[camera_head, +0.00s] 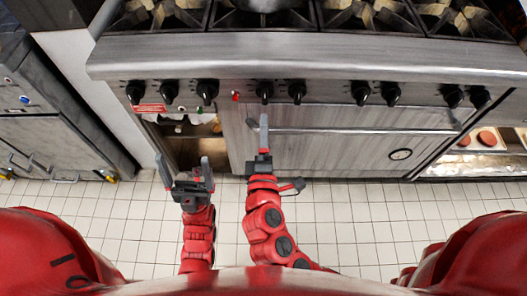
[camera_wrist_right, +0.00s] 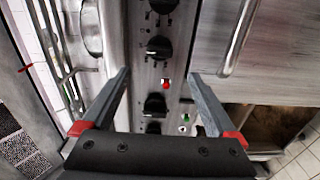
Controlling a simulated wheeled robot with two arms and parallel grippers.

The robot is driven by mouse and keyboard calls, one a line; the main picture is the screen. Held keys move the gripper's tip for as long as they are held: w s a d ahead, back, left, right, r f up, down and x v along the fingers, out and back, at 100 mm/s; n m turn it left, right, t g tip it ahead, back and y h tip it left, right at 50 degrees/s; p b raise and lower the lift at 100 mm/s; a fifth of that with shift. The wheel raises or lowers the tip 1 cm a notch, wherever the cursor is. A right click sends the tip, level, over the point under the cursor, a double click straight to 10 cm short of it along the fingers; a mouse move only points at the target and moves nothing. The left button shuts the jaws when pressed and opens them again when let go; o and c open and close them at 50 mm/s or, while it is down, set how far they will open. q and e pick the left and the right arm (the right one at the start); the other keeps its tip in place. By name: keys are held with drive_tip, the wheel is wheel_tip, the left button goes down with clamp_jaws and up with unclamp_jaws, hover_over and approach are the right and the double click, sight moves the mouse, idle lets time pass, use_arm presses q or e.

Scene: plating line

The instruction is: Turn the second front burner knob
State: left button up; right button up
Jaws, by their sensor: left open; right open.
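A row of black burner knobs runs along the steel stove front in the head view, including the leftmost knob (camera_head: 135,92), the second from the left (camera_head: 169,91), the third (camera_head: 207,90) and one right of the red light (camera_head: 264,91). I cannot tell which is meant by second. My right gripper (camera_head: 263,122) is open, seen edge-on, just below the knob right of the red light. In the right wrist view, my gripper (camera_wrist_right: 160,75) is open and empty, facing the panel; a knob (camera_wrist_right: 155,105) and another (camera_wrist_right: 159,47) show ahead. My left gripper (camera_head: 183,159) is open and empty, lower left.
A red indicator light (camera_head: 235,96) sits between knobs. The oven door handle (camera_head: 350,131) crosses below the panel, near my right gripper. An open compartment (camera_head: 182,155) lies behind my left gripper. A steel cabinet (camera_head: 50,120) stands at left. Tiled floor (camera_head: 350,215) is clear.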

drive_tip(key=shift+s+b, duration=0.3)
drive_tip(key=shift+s, duration=2.4)
